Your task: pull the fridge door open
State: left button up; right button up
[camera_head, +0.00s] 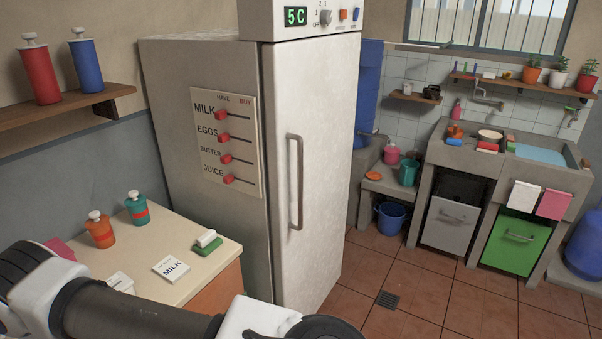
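The tall white fridge (205,90) stands left of the middle in the head view. Its door (325,130) faces front right and looks shut against the body. A long vertical grey handle (295,182) sits near the door's left edge, with nothing touching it. Links of my arm cross the lower left and bottom edge, below the handle. I see no fingertips of either gripper, so neither gripper's opening shows. The door's lower part runs down behind my arm.
A small counter (180,240) with bottles, a MILK card (171,268) and a green sponge (209,252) stands left of the fridge. A shelf (65,107) holds two bottles above it. The tiled floor (400,285) right of the door is clear. A blue bucket (391,217) stands farther back.

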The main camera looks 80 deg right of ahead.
aim_at(310, 84)
jog(key=z, duration=2.8)
